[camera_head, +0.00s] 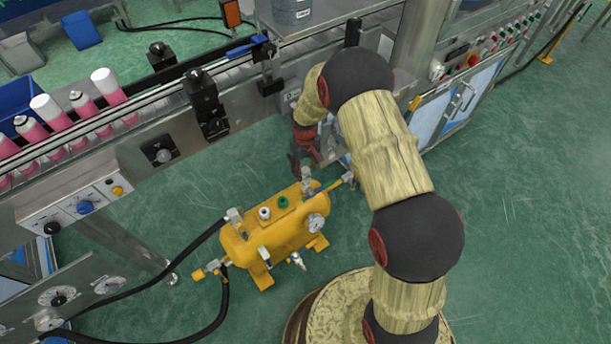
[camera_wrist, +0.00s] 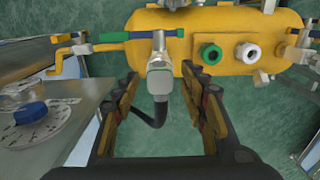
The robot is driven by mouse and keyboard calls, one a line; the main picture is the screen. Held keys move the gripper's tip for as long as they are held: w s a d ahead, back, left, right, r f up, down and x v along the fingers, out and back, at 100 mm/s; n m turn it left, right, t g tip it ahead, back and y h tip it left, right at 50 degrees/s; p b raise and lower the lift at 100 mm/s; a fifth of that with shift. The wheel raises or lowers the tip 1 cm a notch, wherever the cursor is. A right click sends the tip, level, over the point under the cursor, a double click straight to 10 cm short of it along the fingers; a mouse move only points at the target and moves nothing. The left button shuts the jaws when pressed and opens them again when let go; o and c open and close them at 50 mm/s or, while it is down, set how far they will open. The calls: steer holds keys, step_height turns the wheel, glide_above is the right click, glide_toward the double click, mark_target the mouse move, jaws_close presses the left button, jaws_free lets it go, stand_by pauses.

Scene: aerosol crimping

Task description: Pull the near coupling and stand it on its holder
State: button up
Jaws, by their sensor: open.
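A yellow tank (camera_head: 273,232) stands on the green floor; it also spans the top of the wrist view (camera_wrist: 220,25). A grey coupling (camera_wrist: 160,78) sits upright at its front side, with a black hose (camera_wrist: 152,138) behind it. It also shows at the tank's right end in the head view (camera_head: 306,174). My gripper (camera_wrist: 160,74) is open, with one finger on each side of this coupling; contact is not clear. In the head view my gripper (camera_head: 304,158) is dark and partly hidden. I cannot single out the holder.
A second grey coupling (camera_head: 235,216) with a black hose is at the tank's left end. Green (camera_head: 283,202) and white (camera_head: 264,213) ports sit on top. A conveyor (camera_head: 150,105) with pink cans runs behind. A dial panel (camera_wrist: 45,120) is left in the wrist view.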

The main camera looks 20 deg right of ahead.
mark_target(305, 169)
steer(key=shift+f, duration=0.55)
stand_by(0.6)
steer(key=shift+c, duration=0.7)
jaws_close()
stand_by(0.4)
steer(key=shift+r+p, duration=0.1)
steer(key=shift+p, duration=0.25)
steer(key=shift+r+p, duration=2.1)
steer(key=shift+r, duration=0.85)
